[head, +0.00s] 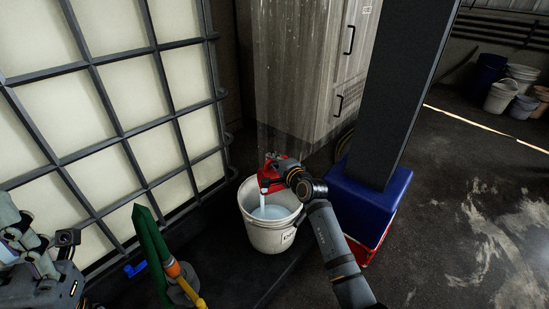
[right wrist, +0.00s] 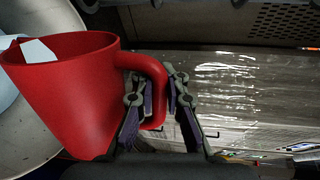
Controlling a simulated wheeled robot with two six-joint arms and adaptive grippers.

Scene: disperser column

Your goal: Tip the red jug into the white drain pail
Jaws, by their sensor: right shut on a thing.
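The red jug (head: 268,181) is tilted over the white drain pail (head: 268,238). A pale stream falls from it into the pail, which holds pale bluish liquid. My right gripper (head: 287,172) is at the pail's far rim, shut on the jug's handle. In the right wrist view the red jug (right wrist: 75,85) fills the left side, and its handle sits between the fingers of the right gripper (right wrist: 155,95). Part of the white pail (right wrist: 50,20) shows behind it. My left gripper (head: 40,250) is at the left edge, partly cut off; its jaws are unclear.
A caged white tank (head: 110,110) stands at the left. A green and orange hose-like piece (head: 160,250) rises near the pail. A grey cabinet (head: 305,70) stands behind. A dark post (head: 405,80) on a blue base (head: 368,190) is close on the right. Open floor (head: 450,220) lies beyond.

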